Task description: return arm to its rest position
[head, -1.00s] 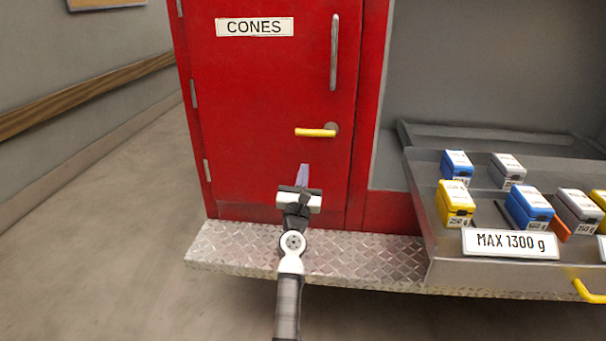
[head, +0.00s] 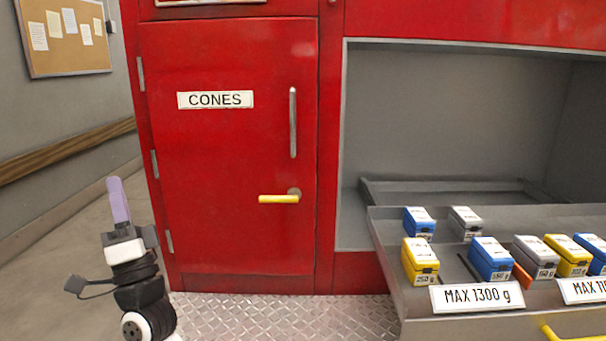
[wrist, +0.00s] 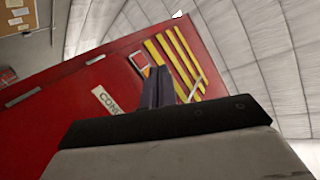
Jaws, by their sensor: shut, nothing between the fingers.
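My gripper (head: 118,200) is at the lower left in the head view, pointing up, with its purple-grey fingers together and nothing between them. It stands in front of the floor and wall, just left of the red CONES door (head: 235,150), apart from it as far as I can see. The fingers also show in the wrist view (wrist: 157,88), with the red cabinet tilted behind them. The door is closed, with a grey vertical bar and a yellow lever handle (head: 279,199).
At right, a grey tray (head: 385,260) holds several blue, grey and yellow boxes and bears a MAX 1300 g sign (head: 477,297). A diamond-plate step (head: 270,315) runs below the door. A cork board (head: 70,58) hangs on the left wall. The floor at left is clear.

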